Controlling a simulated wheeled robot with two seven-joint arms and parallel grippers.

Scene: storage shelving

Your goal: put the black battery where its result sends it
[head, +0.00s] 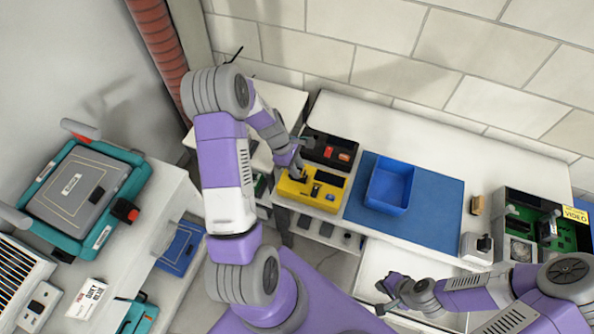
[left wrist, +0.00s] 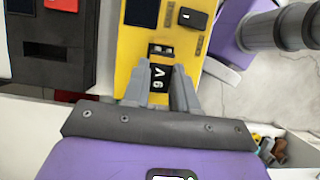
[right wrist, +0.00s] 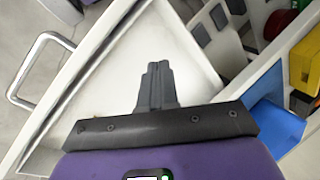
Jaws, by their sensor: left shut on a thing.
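The black battery (left wrist: 158,78), marked "9V", is between the fingers of my left gripper (left wrist: 157,88) in the left wrist view. Its far end meets the dark contact slot of the yellow tester (left wrist: 190,65); I cannot tell whether it is fully seated. The tester's dark display (left wrist: 142,12) shows no readable result. In the head view my left gripper (head: 297,168) is over the left part of the yellow tester (head: 325,203) and hides the battery. My right gripper (right wrist: 156,85) is shut and empty, low at the front of the bench in the head view (head: 384,296).
A black device (head: 318,140) with red parts stands behind the tester. A blue bin (head: 388,206) stands on a blue mat (head: 440,205) to the right. A circuit-board case (head: 515,205) is at the far right. A teal case (head: 110,225) stands on the left table.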

